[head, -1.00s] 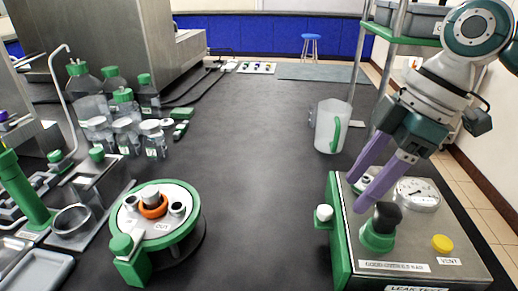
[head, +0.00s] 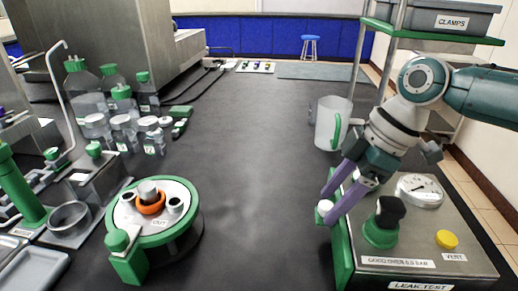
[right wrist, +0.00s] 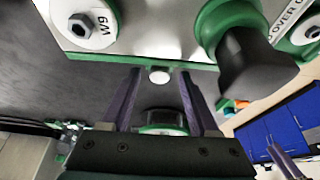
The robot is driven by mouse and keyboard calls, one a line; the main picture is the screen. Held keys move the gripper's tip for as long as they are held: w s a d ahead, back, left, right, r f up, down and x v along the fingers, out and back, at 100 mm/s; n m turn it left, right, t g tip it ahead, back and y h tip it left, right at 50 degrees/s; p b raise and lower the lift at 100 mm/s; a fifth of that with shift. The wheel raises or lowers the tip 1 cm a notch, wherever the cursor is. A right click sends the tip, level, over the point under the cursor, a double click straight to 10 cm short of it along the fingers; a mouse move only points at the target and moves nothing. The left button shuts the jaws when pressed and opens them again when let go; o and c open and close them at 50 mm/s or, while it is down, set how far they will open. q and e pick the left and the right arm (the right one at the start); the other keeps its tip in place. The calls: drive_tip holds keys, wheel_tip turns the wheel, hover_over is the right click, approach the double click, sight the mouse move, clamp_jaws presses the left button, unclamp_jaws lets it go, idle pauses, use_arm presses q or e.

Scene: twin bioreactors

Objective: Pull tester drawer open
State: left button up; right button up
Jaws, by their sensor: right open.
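The leak tester (head: 425,230) is a green-edged steel box at the right of the head view, with a "LEAK TEST" label on its front. A white round knob (head: 324,207) sticks out from its left side; I take it for the drawer's pull. My right gripper (head: 333,204) is open, with its purple fingertips at this knob. In the right wrist view the knob (right wrist: 159,76) shows between the two fingertips; contact cannot be told. The drawer's outline is not clear, and no gap shows. My left gripper is out of view.
On the tester's top stand a black-topped green valve (head: 383,222), a gauge (head: 420,188) and a yellow vent button (head: 446,239). A clear jug (head: 327,124) stands behind. A round green-rimmed device (head: 152,220) stands left; the dark bench between is clear.

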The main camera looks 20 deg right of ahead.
drive_tip(key=shift+c, duration=0.3)
clamp_jaws()
idle(1.1)
